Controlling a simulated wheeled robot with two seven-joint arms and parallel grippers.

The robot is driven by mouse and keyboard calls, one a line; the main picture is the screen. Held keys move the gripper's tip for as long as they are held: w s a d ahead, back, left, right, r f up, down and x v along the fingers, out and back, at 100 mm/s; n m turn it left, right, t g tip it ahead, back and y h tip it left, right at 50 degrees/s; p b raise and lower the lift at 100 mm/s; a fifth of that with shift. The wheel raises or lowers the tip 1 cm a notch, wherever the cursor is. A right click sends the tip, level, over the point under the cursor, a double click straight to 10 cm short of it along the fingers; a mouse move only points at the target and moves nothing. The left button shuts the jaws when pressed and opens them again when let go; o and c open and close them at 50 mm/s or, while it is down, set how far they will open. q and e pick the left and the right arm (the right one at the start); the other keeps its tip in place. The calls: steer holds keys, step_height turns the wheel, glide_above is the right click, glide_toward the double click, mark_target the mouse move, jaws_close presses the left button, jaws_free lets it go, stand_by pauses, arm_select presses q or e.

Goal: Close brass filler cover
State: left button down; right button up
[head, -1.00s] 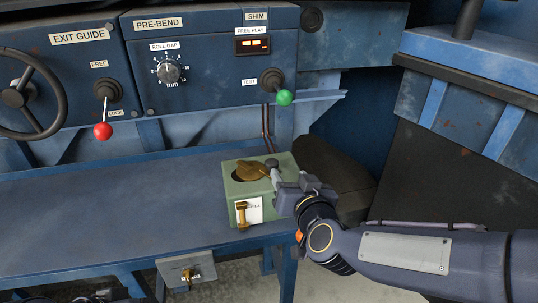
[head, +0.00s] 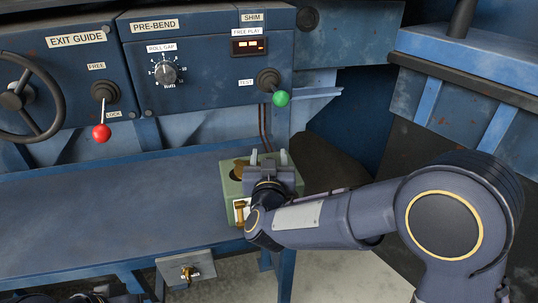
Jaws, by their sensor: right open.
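The green box (head: 231,188) stands at the right end of the blue bench, with a dark round filler opening in its top. The brass filler cover (head: 239,169) shows only in part at this opening. My right gripper (head: 269,156) is over the box, its two pale fingers open and apart, pointing away from me. The gripper body hides the right part of the box top and much of the cover, so I cannot tell whether a finger touches the cover. A brass fitting (head: 240,208) is on the box's front.
The blue bench (head: 120,205) is clear to the left. Behind it is a control panel with a red-knobbed lever (head: 102,132), a green-knobbed lever (head: 281,98) and a handwheel (head: 28,95). A plate with a brass part (head: 188,272) hangs at the bench front.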

steer(key=shift+w, duration=0.2)
steer(key=shift+c, duration=0.4)
jaws_close()
